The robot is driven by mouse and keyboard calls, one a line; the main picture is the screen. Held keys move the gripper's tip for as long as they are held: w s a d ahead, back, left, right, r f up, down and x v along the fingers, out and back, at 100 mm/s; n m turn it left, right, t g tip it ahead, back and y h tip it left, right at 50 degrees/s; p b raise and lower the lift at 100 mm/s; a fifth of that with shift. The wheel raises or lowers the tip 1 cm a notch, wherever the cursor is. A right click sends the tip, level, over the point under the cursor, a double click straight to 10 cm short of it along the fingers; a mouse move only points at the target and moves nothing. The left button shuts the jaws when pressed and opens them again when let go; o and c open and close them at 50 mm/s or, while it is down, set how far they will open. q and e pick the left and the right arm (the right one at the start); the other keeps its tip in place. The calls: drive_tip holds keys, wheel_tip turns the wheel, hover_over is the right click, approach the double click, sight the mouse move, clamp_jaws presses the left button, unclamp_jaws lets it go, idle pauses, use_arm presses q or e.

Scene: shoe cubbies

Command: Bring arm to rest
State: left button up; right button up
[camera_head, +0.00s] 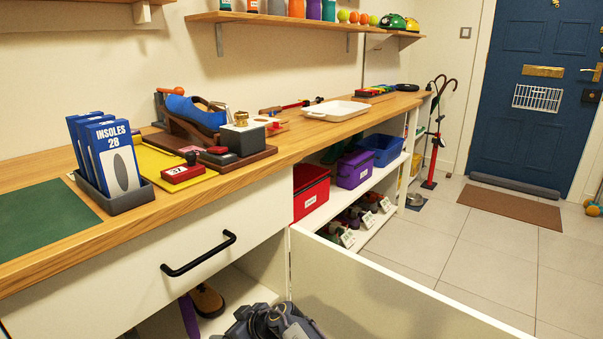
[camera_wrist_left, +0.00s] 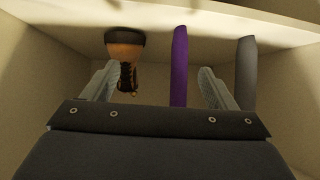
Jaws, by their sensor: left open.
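My left gripper (camera_wrist_left: 159,70) is open, with its two pale fingers spread inside a cream cubby in the left wrist view. Nothing is held between them. A brown and black shoe (camera_wrist_left: 125,50) is beyond the left finger. A tall thin purple thing (camera_wrist_left: 180,65) stands beyond the gap, nearer the right finger, and a grey one (camera_wrist_left: 245,75) stands to the right of it. In the head view, part of my left arm (camera_head: 268,325) shows at the bottom edge, in front of the low compartment; its fingers are hidden there. My right gripper is out of view.
An open white door panel (camera_head: 390,295) stands right of the compartment. Above is a drawer front with a black handle (camera_head: 198,254) under the wooden counter (camera_head: 250,180). The counter holds an insole box (camera_head: 118,160) and a white tray (camera_head: 336,110).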

use_arm(q)
drive_tip(key=s+a+f+g+h, duration=0.1)
drive_tip(key=s+a+g+h, duration=0.2)
drive_tip(key=s, duration=0.4)
drive_tip(key=s+a+f+g+h, duration=0.2)
drive_tip(key=s+g+h, duration=0.1)
drive_tip(key=s+h, duration=0.25)
drive_tip(key=s+d+r+m+t+h, duration=0.2)
drive_tip(key=s+r+m+t+h, duration=0.6)
drive_tip(key=s+r, duration=1.15)
wheel_tip(320, 180, up, 37)
drive_tip(key=s+m+g+y+p, duration=0.1)
drive_tip(key=g+y+p, duration=0.1)
drive_tip(key=p, duration=3.6)
drive_tip(key=shift+a+f+m+y+p, duration=0.2)
drive_tip(key=shift+m+y+p, duration=0.2)
drive_tip(key=shift+y, duration=0.15)
